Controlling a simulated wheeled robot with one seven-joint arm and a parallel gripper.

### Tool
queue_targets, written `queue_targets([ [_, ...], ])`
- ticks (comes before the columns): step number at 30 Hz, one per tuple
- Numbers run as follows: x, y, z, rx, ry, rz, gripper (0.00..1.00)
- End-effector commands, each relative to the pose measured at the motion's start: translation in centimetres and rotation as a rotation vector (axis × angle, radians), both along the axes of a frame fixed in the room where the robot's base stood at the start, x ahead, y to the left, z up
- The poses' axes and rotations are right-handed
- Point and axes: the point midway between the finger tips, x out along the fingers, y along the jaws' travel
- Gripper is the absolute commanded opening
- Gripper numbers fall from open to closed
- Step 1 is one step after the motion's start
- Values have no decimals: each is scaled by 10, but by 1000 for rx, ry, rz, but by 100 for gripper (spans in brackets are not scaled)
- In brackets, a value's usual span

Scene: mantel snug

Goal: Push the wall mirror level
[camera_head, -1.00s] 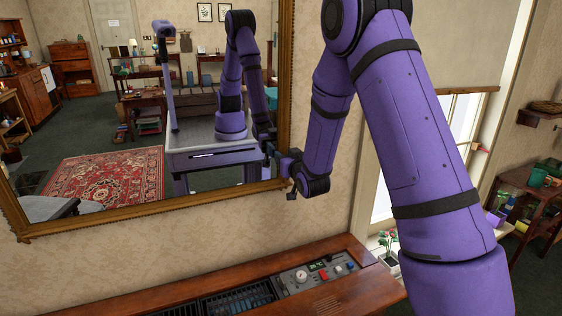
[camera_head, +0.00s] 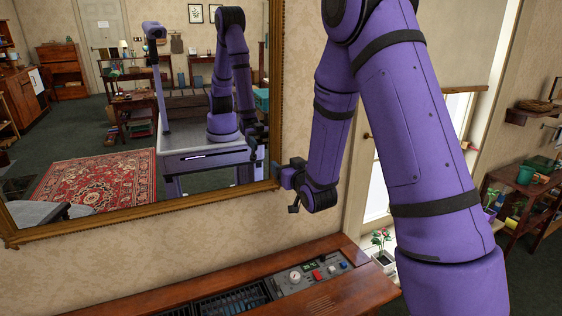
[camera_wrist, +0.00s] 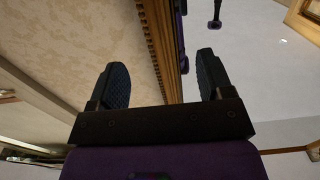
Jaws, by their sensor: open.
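The wall mirror (camera_head: 262,186) has a carved gilt frame and hangs on the patterned wall at the left of the head view. Its lower edge slopes up to the right in the picture; with the slanted view I cannot tell its true tilt. My gripper (camera_head: 278,176) is beside the lower right corner of the frame, with its fingers toward the wall. In the wrist view the two dark fingers (camera_wrist: 163,80) are spread with nothing held, and the gilt frame edge (camera_wrist: 157,40) runs between them in the picture. Whether a finger touches the frame is unclear.
A wooden console (camera_head: 225,285) with knobs and buttons stands below the mirror. A potted flower (camera_head: 382,250) is by the window to the right. A shelf table (camera_head: 520,200) with pots is at far right. The wall between mirror and console is bare.

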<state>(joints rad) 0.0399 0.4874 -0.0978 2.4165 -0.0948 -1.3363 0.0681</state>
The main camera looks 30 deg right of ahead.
Motion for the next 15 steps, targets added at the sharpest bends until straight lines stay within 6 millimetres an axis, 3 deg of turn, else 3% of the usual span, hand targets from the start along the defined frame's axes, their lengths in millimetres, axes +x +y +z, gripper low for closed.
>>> queue_targets([
  [6, -32, 1, 0, 0, 0, 0, 73],
  [15, -42, 1, 0, -1, -1, 0, 73],
])
